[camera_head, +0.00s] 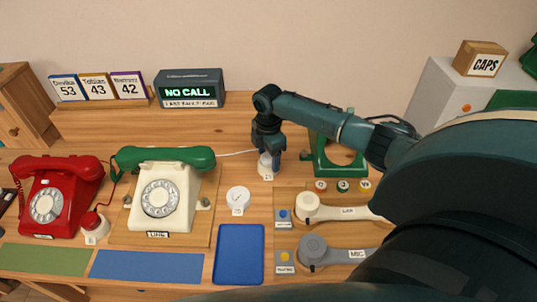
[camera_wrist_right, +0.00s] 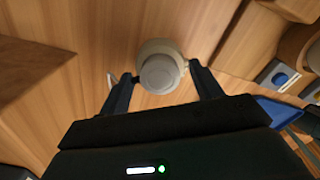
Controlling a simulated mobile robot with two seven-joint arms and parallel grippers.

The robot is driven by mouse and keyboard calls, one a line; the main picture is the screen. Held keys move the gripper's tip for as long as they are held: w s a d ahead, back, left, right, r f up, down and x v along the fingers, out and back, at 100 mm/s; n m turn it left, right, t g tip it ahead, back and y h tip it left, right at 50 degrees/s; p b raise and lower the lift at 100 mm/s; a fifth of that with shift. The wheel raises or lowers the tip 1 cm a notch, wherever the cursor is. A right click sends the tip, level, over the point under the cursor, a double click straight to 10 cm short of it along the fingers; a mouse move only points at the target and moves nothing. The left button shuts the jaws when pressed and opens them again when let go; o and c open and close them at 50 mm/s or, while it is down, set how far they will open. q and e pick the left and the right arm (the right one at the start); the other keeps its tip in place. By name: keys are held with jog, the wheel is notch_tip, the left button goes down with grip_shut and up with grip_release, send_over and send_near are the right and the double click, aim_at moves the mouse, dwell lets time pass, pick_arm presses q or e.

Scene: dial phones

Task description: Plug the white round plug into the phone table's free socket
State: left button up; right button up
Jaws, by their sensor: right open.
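The white round plug (camera_wrist_right: 160,73) shows in the right wrist view, seen from above, over a wider cream base. In the head view a white piece (camera_head: 265,165) stands under my right gripper (camera_head: 268,150), and a thin white cord runs left from it towards the cream phone. My right gripper, also in the right wrist view (camera_wrist_right: 160,84), is open with its fingers on either side of the plug. I cannot tell if they touch it. A white round fitting with a label, seemingly a socket (camera_head: 238,198), sits to the front left. My left gripper is not in view.
A cream phone (camera_head: 160,195) with a green handset and a red phone (camera_head: 55,195) stand left. A red plug (camera_head: 92,222) sits in a white base between them. A blue tray (camera_head: 238,252) lies in front; a green stand (camera_head: 335,160) is right of the gripper.

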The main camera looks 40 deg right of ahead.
dwell(0.3)
notch_tip(320, 180, up, 3)
jog(key=shift+r, duration=0.15)
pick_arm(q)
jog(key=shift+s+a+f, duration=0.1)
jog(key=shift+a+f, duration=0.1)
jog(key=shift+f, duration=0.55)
pick_arm(e)
notch_tip(320, 180, up, 10)
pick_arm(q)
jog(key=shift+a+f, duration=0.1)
